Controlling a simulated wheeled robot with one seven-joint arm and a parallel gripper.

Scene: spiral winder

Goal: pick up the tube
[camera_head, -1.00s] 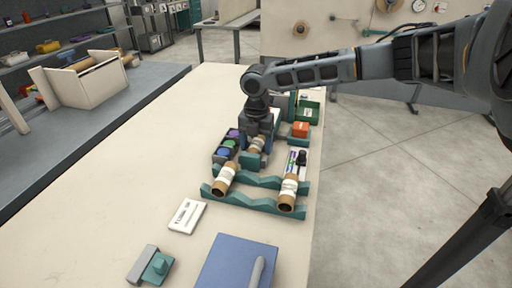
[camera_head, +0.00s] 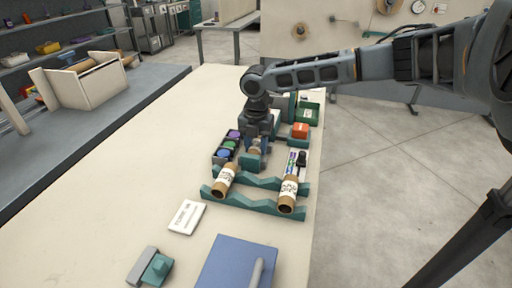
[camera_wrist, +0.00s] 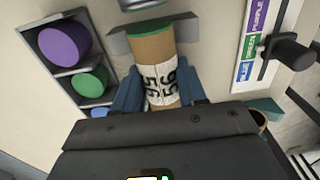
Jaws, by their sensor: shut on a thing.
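A brown cardboard tube (camera_wrist: 152,48) with a white label printed with black characters shows in the wrist view. Its far end has a green rim and lies by a grey bracket (camera_wrist: 183,28). My gripper (camera_wrist: 158,100) is shut on this tube, with one blue finger on each side of the label. In the head view the tube (camera_head: 256,150) is partly hidden by my gripper (camera_head: 258,145), just behind the teal rack. I cannot tell whether the tube is clear of its support.
Two other labelled tubes (camera_head: 224,180) (camera_head: 288,193) lie on the teal rack (camera_head: 255,205). A dark tray (camera_head: 214,157) with purple, green and blue round pieces stands on the left. A colour-lettered card (camera_wrist: 257,35) with a black knob (camera_wrist: 285,55) is on the right.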

